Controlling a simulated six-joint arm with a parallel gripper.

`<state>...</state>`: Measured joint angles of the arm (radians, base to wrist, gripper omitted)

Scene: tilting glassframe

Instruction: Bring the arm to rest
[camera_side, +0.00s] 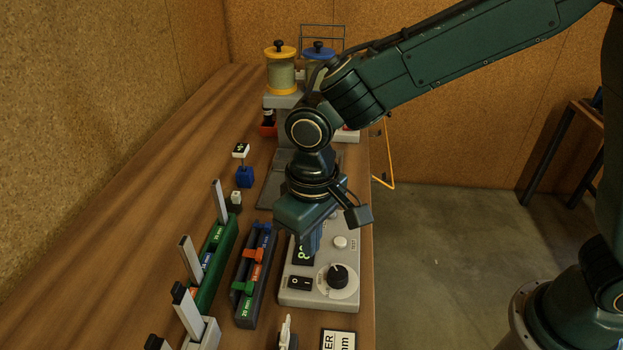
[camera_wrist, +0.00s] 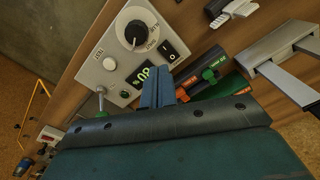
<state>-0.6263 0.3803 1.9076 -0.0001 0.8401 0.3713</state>
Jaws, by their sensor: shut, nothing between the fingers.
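My gripper (camera_side: 310,245) points down over the far part of a light grey control box (camera_side: 308,291) on the wooden bench. Its blue-green fingers are shut together with nothing between them. They also show in the wrist view (camera_wrist: 156,90), in front of the box near its green digits. The box has a black dial (camera_side: 337,277), a rocker switch (camera_side: 299,283) and a pale round knob (camera_side: 340,242). The fingers partly hide the box's display in the side view. I cannot tell whether the fingertips touch the box.
Left of the box stand a dark tray (camera_side: 248,300) with orange and green clips and a green rack (camera_side: 212,262) with upright bars. A card (camera_side: 338,340) lies in front. Open floor lies right of the bench.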

